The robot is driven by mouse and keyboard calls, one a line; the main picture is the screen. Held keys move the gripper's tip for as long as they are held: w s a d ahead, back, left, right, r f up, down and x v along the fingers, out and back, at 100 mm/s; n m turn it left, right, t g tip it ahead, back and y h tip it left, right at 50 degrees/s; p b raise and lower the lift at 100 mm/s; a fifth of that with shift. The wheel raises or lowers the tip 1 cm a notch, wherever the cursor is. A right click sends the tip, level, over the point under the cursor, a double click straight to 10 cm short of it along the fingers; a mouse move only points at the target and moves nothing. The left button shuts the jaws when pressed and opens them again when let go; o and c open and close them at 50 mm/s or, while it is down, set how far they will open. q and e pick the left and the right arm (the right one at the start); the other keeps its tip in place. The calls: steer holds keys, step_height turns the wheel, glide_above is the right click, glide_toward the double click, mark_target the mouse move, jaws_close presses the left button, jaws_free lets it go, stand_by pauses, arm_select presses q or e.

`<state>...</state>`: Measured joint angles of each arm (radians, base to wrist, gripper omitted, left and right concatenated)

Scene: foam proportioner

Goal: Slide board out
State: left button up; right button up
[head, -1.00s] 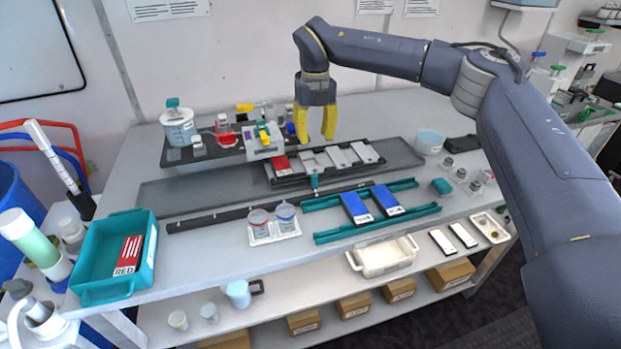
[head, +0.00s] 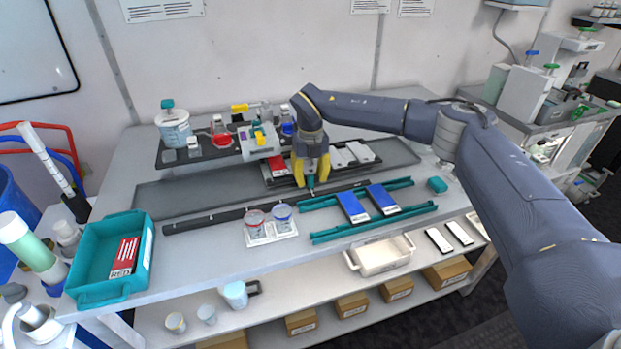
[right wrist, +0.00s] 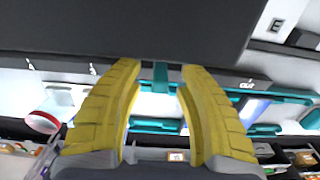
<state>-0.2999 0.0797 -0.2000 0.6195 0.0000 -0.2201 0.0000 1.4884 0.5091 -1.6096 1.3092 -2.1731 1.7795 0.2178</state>
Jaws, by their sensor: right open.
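The dark board (head: 277,183) lies on the grey bench plate, with a red block (head: 279,163) and grey blocks (head: 358,152) on it. A teal handle (head: 311,184) sticks out from its front edge. My right gripper (head: 311,179) points down at this handle, its yellow fingers open on either side. In the right wrist view the handle (right wrist: 160,75) shows between the two apart fingertips, with a dark slab above. The gripper hides part of the board's middle. My left gripper is not in view.
Teal rails (head: 325,236) with two blue blocks (head: 352,207) lie in front. A black bar (head: 215,220) and a white tray of cups (head: 270,238) lie front left. A teal bin (head: 92,289) stands at the left. A rack with bottles is behind.

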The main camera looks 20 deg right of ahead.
steer(key=shift+f, duration=0.25)
jaws_close()
stand_by(0.5)
